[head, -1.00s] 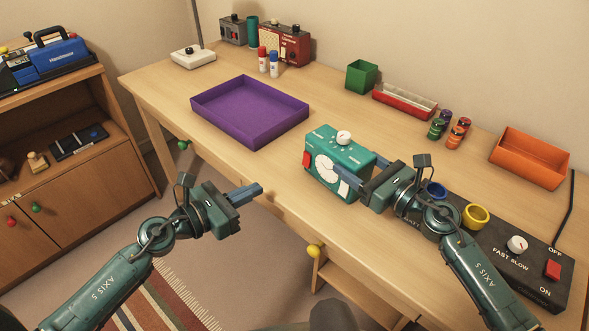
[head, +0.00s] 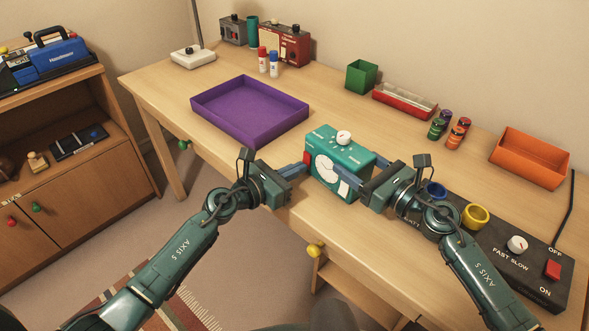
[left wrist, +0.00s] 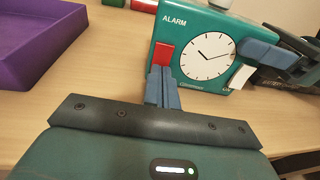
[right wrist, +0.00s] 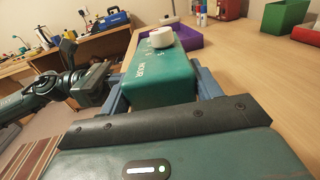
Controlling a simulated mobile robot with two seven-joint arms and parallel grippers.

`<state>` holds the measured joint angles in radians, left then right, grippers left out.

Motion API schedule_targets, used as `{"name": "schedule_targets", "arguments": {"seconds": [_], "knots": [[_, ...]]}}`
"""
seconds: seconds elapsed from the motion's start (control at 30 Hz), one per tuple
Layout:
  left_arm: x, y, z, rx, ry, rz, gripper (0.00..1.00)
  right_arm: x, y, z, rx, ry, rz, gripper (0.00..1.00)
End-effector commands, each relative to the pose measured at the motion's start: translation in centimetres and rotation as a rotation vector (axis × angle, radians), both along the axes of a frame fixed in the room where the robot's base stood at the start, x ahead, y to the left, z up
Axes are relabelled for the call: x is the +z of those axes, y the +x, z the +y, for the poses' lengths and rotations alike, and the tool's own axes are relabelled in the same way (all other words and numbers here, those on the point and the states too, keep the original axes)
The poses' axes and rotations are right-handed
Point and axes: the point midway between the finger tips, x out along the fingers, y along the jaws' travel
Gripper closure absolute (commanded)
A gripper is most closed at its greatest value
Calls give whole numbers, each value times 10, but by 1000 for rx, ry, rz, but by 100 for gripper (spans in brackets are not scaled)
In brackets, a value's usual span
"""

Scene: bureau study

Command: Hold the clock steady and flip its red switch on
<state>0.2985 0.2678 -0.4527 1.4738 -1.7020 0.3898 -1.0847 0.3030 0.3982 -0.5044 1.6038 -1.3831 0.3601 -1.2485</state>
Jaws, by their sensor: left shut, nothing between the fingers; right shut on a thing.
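The teal alarm clock (head: 336,150) stands upright near the front edge of the desk, its white dial facing me and a white knob on top. Its red switch (left wrist: 163,55) is on the front left of the clock, left of the dial. My left gripper (head: 302,169) is shut and empty. Its fingertips (left wrist: 160,73) are right at the lower part of the red switch; I cannot tell whether they touch. My right gripper (head: 357,180) is shut on the clock from the right, a finger on either side of its body (right wrist: 160,85). One finger partly covers the dial.
A purple tray (head: 250,140) lies behind and left of the clock. A black control box (head: 510,262) with its own red switch is at the right, near blue and yellow rings. An orange bin (head: 530,160) stands at the back right. The desk centre behind the clock is clear.

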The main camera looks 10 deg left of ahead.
Motion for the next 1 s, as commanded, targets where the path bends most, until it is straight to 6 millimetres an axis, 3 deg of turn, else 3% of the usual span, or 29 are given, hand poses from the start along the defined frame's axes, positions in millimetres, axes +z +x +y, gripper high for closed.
{"name": "schedule_targets", "arguments": {"seconds": [0.67,0.83,1.0], "knots": [[-4,3,-3,0,1,3,100,0,-2,3,10,3,3,71],[-2,-7,6,0,5,4,100,0,-2,3,9,3,3,71],[2,-28,27,2,6,1,100,0,-1,2,5,2,2,71]]}}
